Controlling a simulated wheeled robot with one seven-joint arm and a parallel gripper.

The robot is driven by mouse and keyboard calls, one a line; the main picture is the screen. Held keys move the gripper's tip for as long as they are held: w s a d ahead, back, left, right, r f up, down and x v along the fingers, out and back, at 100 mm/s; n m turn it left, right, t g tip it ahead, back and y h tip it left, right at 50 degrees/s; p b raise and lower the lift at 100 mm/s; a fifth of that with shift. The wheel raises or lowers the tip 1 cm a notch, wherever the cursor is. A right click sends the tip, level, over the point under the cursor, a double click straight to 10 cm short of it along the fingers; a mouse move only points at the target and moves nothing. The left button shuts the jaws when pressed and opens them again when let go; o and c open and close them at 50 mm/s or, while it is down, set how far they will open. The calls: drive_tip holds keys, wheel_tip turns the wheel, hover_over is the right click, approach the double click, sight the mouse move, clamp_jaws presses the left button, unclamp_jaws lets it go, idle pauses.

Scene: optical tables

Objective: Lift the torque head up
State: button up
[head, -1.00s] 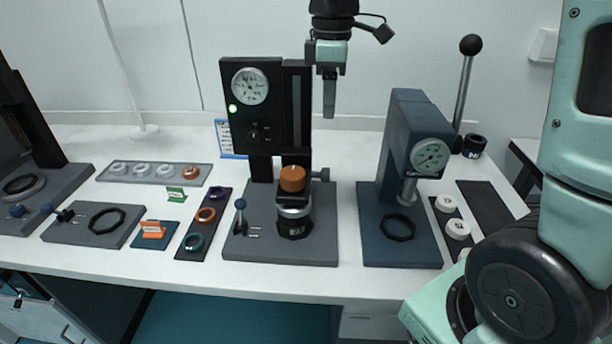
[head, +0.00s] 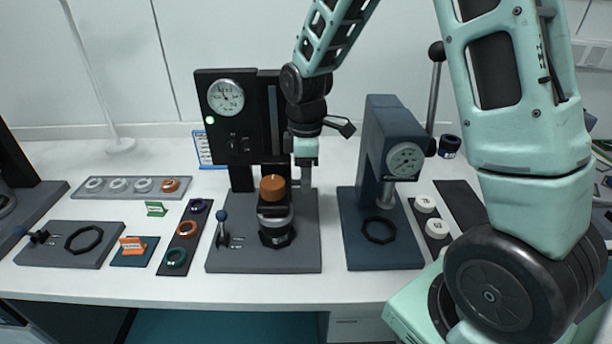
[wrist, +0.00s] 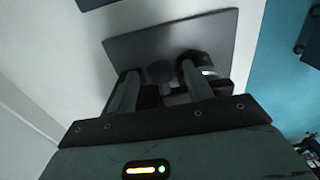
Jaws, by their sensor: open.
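The torque tester (head: 240,115) is a black upright with a round dial and a green light, on a grey base plate (head: 225,258). Its dark torque head (head: 268,165) appears low, just above an orange cap (head: 272,188) on a dark container (head: 275,235); I cannot tell if they touch. My gripper (head: 304,183) points down close to the tester's right side, beside the head. In the wrist view my gripper (wrist: 160,82) has its fingers apart, with a dark round knob (wrist: 160,72) seen between them. Whether the fingers touch it is unclear. My gripper hides the tester's right edge.
A blue press (head: 385,150) with a dial and a lever stands close on the right. A small blue-knobbed lever (head: 222,222) is at the base plate's left. A grey tray of rings (head: 130,187) and a dark strip of rings (head: 184,237) lie further left.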

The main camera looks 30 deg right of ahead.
drive_tip(key=shift+f, duration=0.6)
clamp_jaws()
wheel_tip(320, 180, up, 10)
drive_tip(key=p, duration=0.7)
drive_tip(key=shift+f, duration=0.1)
unclamp_jaws()
